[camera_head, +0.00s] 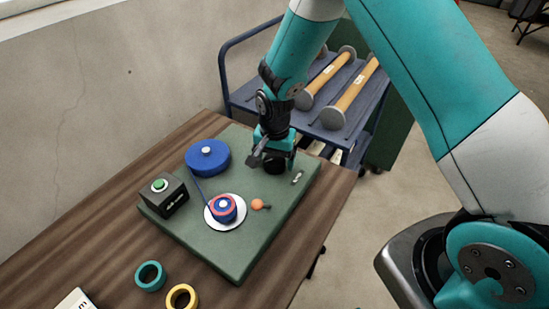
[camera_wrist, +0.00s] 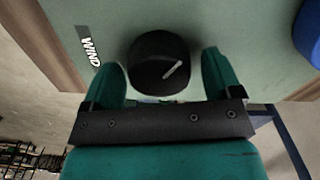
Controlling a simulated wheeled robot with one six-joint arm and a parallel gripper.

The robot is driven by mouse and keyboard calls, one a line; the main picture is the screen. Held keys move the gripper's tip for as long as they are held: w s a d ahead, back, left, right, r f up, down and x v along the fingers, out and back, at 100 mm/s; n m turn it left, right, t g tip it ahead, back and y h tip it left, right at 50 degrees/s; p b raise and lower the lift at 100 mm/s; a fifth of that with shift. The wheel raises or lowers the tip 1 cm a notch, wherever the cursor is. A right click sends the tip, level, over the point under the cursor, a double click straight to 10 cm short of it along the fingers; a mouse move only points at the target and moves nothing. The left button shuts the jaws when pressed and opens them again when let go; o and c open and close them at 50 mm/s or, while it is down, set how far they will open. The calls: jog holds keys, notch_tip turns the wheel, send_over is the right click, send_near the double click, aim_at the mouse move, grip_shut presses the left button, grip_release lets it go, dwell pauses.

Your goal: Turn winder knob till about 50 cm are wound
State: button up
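The black winder knob (camera_wrist: 158,58) has a white pointer line and sits beside a "WIND" label (camera_wrist: 88,49) on the green board (camera_head: 175,222). My gripper (camera_wrist: 163,72) straddles the knob, with one teal finger on each side and small gaps showing; it is open. In the head view my gripper (camera_head: 275,153) is over the knob (camera_head: 274,168), which it partly hides. A large blue spool (camera_head: 208,156) stands at the board's far left. A blue strand runs from it to a small red and blue spool (camera_head: 224,207) on a white disc (camera_head: 237,225).
A black box with a green button (camera_head: 165,194) stands at the board's left edge. An orange ball-ended piece (camera_head: 258,204) lies near the disc. A teal ring (camera_head: 138,277) and yellow ring (camera_head: 170,298) lie on the wooden table (camera_head: 100,225). A blue cart (camera_head: 245,92) with rollers stands behind.

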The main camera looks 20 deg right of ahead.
aim_at(275, 158)
notch_tip(275, 158, up, 17)
jog(key=b, duration=0.1)
jog(key=shift+r, duration=0.2)
dwell(0.4)
dwell(0.3)
jog(key=s+a+r+n+y, duration=0.2)
jog(key=s+r+n, duration=0.2)
jog(key=s+n, duration=0.3)
jog(key=s+a+r+n+y, duration=0.2)
jog(key=s+n, duration=0.6)
jog(key=s, duration=1)
notch_tip(275, 158, up, 2)
jog(key=shift+a+r, duration=0.1)
jog(key=shift+a, duration=0.25)
jog(key=shift+w, duration=0.1)
